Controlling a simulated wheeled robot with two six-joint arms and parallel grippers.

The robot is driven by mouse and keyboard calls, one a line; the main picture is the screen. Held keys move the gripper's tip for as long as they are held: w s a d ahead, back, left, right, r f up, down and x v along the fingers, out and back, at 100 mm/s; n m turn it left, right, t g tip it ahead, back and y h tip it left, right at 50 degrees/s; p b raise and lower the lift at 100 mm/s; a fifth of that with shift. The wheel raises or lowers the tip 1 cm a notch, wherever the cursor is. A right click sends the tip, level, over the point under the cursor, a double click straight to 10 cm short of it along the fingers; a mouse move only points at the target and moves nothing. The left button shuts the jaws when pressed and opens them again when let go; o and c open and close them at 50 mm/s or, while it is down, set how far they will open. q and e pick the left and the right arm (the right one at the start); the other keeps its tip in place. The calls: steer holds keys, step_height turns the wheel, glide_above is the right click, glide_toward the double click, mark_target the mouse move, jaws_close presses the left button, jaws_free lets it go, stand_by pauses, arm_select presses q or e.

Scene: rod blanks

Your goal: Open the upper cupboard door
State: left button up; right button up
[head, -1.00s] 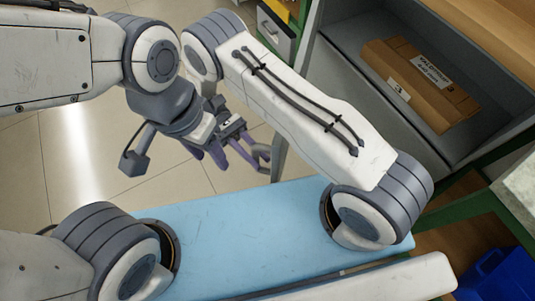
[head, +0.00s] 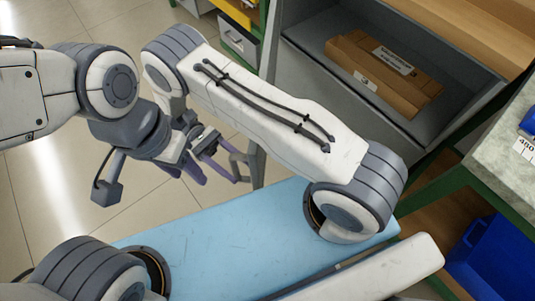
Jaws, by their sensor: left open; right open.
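The grey cupboard (head: 402,132) stands at upper right, its compartment open to view with a brown cardboard box (head: 350,62) inside. A narrow grey upright edge (head: 257,165) runs down its left side; I cannot tell whether this is the door or the frame. My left gripper (head: 182,171), with purple fingers, is open at centre left, partly hidden by its wrist. My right gripper (head: 241,166) is open beside it, close to the grey edge; contact with it cannot be told.
A grey-topped bench (head: 495,160) on a green frame stands at right, with a blue bin (head: 495,258) below it. A grey and yellow drawer unit (head: 237,42) is at the top. Tiled floor (head: 45,215) is clear at left.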

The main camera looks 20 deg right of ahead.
mark_target(234, 156)
steer(key=r+p, duration=0.4)
steer(key=r, duration=0.1)
steer(key=shift+s+d+r+p, duration=0.1)
steer(key=shift+s+d+p, duration=0.15)
steer(key=shift+p, duration=0.1)
steer(key=s+d+r+p, duration=0.5)
steer(key=s+d+p, duration=0.1)
steer(key=d+p, duration=0.3)
steer(key=shift+s+r+p, duration=0.2)
steer(key=shift+r+p, duration=0.1)
steer(key=shift+p, duration=0.55)
